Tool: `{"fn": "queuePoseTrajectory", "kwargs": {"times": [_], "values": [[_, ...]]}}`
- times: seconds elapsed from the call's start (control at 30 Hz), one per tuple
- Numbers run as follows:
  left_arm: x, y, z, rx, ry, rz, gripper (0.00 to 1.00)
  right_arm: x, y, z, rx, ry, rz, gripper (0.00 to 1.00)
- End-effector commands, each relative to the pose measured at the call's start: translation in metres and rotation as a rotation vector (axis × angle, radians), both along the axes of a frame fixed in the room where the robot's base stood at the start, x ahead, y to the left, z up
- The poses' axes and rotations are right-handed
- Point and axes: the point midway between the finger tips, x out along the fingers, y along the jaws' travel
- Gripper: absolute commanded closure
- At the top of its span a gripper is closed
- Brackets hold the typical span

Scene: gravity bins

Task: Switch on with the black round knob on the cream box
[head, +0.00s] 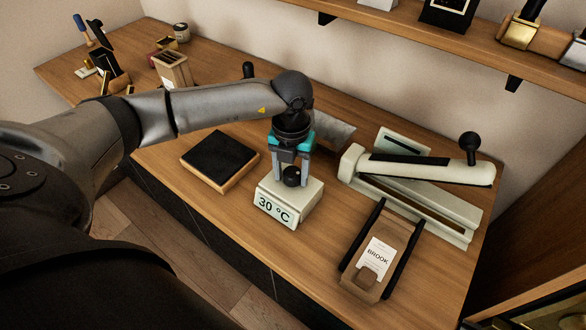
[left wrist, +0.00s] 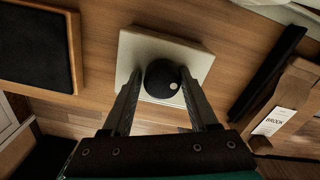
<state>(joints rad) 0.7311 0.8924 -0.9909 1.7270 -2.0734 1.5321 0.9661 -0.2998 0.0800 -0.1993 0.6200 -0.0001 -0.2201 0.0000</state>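The cream box (head: 302,208) stands on the wooden counter, and its front display reads "30 °C". The black round knob (head: 291,177) is on its top. My left gripper (head: 291,180) points down over the box with one finger on each side of the knob. Its fingers look open, with small gaps beside the knob. In the left wrist view the knob (left wrist: 163,78), with a pale dot on it, sits between the fingertips (left wrist: 161,76), above the cream box top (left wrist: 200,62). The right fingertip looks very close to the knob; contact is unclear. My right gripper is not in view.
A black-topped wooden board (head: 219,158) lies left of the box. A brown "BROOK" bag (head: 368,268) between black bars and a cream sealer-like device (head: 425,180) with a raised black knob stand to the right. A shelf (head: 440,38) runs above the back.

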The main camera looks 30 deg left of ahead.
Motion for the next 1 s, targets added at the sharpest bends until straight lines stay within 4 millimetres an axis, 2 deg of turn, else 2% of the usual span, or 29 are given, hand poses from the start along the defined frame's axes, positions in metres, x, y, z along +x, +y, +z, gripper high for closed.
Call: {"fn": "queuePoseTrajectory", "kwargs": {"times": [0.53, 1.0], "values": [[0.001, -0.002, 0.003, -0.005, -0.004, -0.001, 0.29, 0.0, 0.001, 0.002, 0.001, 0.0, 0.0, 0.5], [0.001, -0.002, 0.04, -0.005, -0.004, 0.0, 0.29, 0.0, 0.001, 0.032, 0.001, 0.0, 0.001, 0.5]]}}
